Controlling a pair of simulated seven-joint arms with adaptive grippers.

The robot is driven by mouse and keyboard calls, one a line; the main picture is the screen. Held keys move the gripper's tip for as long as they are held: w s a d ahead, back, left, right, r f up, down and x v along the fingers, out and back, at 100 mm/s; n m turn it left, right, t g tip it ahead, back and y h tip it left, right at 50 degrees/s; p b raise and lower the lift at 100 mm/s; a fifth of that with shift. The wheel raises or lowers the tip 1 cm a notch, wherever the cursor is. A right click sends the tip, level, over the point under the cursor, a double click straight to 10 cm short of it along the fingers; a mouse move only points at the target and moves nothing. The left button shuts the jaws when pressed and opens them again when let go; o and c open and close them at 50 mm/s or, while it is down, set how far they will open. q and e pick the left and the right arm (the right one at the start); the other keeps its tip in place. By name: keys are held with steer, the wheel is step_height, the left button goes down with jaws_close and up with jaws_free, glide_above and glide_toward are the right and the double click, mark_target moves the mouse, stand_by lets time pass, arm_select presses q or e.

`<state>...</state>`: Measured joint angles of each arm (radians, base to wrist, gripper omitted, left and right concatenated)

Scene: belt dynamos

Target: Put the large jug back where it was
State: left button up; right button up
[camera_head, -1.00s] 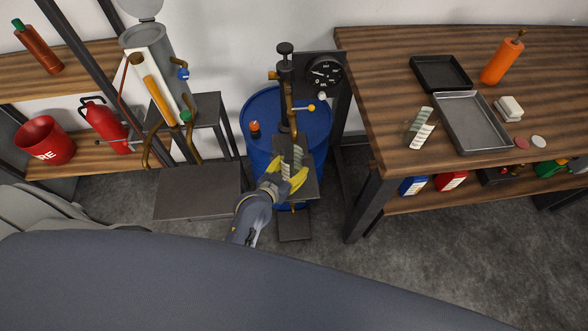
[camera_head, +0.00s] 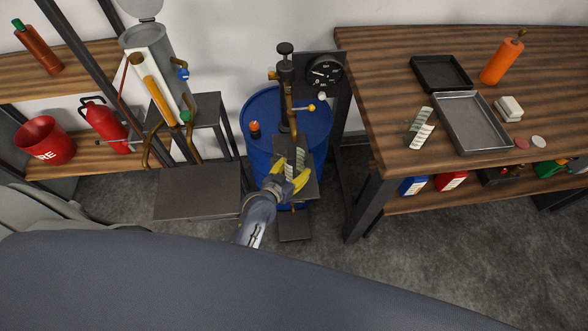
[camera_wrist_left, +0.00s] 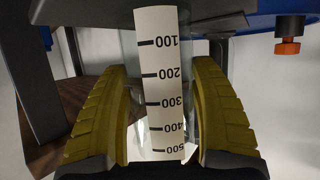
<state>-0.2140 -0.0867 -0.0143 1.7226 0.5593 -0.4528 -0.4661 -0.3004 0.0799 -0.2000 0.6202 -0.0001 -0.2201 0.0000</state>
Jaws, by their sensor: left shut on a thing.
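A clear jug (camera_wrist_left: 162,85) with a white scale marked from 100 to 500 is upright between the yellow fingers of my left gripper (camera_wrist_left: 165,115) in the left wrist view. The fingers are shut on its sides. In the head view my left gripper (camera_head: 288,178) holds this jug (camera_head: 296,160) at the small dark plate (camera_head: 310,183) below the tap on the blue drum (camera_head: 262,115). I cannot tell whether the jug rests on the plate. Another clear jug with a white scale (camera_head: 421,135) stands on the wooden table (camera_head: 385,85). My right gripper is out of view.
On the table are a black tray (camera_head: 441,73), a grey tray (camera_head: 470,122) and an orange bottle (camera_head: 500,63). A pressure gauge (camera_head: 324,73) is beside the tap column (camera_head: 287,90). The table top left of the standing jug is clear.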

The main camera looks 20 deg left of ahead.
arm_select(q)
steer(key=o, duration=1.6)
steer(key=shift+f, duration=0.1)
steer(key=shift+c, duration=0.2)
steer(key=v, duration=1.2)
steer(key=s+a+f+g+y, duration=0.1)
steer(key=s+f+g, duration=0.2)
steer(key=s+f, duration=0.8)
steer(key=s+f+g, duration=0.2)
steer(key=f+g, duration=0.1)
steer(key=f, duration=1.7)
steer(key=s+a+f+g, duration=0.2)
steer(key=s+f, duration=0.3)
steer(key=s, duration=0.3)
steer(key=s+a+f+m+g+y, duration=0.1)
steer(key=s+a+f+g, duration=0.1)
steer(key=s+f, duration=0.3)
steer(key=s+a+f+g, duration=0.1)
steer(key=s+a+f, duration=0.2)
steer(key=s, duration=0.8)
steer(key=shift+s+f+g+y, duration=0.3)
steer(key=shift+f+g+y, duration=0.1)
steer(key=shift+f, duration=0.6)
steer(key=shift+a, duration=0.1)
